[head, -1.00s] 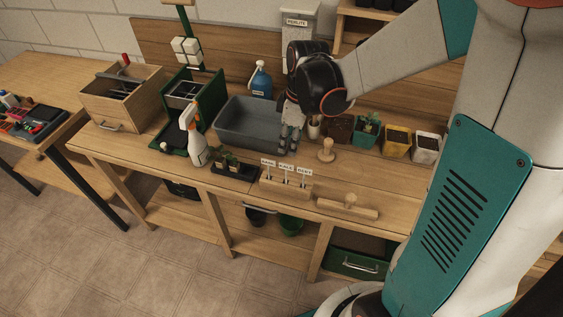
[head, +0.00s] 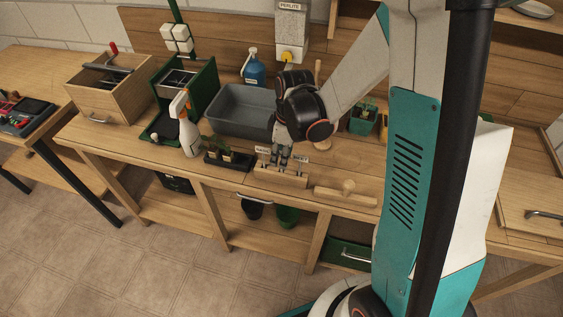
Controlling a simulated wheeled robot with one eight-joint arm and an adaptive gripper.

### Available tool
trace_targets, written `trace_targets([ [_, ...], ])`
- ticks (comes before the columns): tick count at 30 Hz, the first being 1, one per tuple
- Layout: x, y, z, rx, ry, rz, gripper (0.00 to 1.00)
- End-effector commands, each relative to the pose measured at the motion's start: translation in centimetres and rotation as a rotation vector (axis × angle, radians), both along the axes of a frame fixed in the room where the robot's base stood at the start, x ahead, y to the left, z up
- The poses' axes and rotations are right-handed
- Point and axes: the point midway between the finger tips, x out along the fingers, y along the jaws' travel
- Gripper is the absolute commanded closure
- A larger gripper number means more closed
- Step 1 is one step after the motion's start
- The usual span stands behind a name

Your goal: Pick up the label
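A wooden label holder (head: 281,178) stands near the front edge of the bench. White plant labels stand upright in it: the left label (head: 262,151) and the right label (head: 301,159) show on either side of my gripper. The middle label is hidden behind or between the fingers. My gripper (head: 281,160) points down right at the holder, over its middle. Its two fingers show side by side, but the view is too small to tell whether they are closed on the middle label.
A black seedling tray (head: 228,162) and a spray bottle (head: 187,130) stand left of the holder. A grey tub (head: 240,110) is behind. A wooden tool with a knob (head: 347,194) lies to the right. A teal pot (head: 362,122) stands further back right.

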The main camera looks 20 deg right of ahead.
Motion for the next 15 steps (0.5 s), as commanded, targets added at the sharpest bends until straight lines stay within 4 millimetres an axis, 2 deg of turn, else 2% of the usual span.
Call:
trace_targets([
  [4, -0.01, 0.0, 0.06, 0.0, 0.0, 0.0, 0.72],
  [11, -0.02, -0.01, 0.07, 0.0, 0.0, 0.0, 0.98],
  [15, -0.02, -0.01, 0.07, 0.0, 0.0, 0.0, 1.0],
])
